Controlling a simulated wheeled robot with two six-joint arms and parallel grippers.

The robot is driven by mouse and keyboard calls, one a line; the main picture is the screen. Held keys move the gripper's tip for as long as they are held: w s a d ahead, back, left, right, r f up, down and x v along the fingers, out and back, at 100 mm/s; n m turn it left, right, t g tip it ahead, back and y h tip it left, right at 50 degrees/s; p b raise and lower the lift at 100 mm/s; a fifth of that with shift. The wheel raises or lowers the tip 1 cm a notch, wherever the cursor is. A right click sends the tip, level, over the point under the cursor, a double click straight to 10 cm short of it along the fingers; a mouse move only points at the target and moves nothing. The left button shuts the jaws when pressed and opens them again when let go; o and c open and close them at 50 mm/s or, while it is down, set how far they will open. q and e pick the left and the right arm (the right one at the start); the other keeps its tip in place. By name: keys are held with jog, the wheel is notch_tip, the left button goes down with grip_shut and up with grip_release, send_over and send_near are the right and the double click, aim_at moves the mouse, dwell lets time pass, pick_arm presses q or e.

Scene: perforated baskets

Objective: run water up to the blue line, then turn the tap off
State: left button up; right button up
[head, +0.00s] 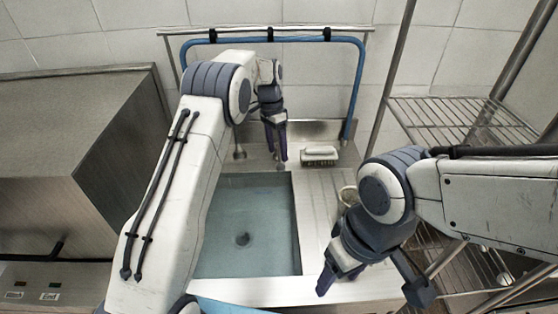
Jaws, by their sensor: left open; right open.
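The sink basin (298,240) is in the middle of the head view, with clear bluish water (255,215) in it and a dark round drain (242,240) showing through. I cannot make out a blue line on its walls. My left gripper (276,150) is open, pointing down at the back edge of the sink. A small metal fitting (239,152), possibly part of the tap, stands just left of it; my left arm hides much of that area. I cannot tell whether water is running. My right gripper (338,278) is open and empty over the sink's front right corner.
A blue hose (352,95) hangs along the rail behind. A wire rack (455,115) stands at right, a steel cabinet (60,120) at left.

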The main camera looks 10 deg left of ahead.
pick_arm(q)
jog(key=r, duration=0.5)
jog(key=shift+w+a+r, duration=0.25)
jog(key=shift+w+a, duration=0.15)
jog(key=s+d+r, duration=0.4)
jog(key=s+d, duration=0.2)
jog(key=s, duration=0.2)
jog(key=s+d+r, duration=0.3)
jog(key=s+d, duration=0.3)
jog(key=s, duration=0.3)
jog(key=s+a+f, duration=0.1)
jog(key=s+f, duration=0.1)
jog(key=s, duration=1)
jog(key=s+a+f+n+t, duration=0.1)
jog(key=s, duration=1)
jog(key=shift+s+a+f+n+y, duration=0.3)
jog(key=shift+s+a+f, duration=0.05)
jog(key=shift+a, duration=0.05)
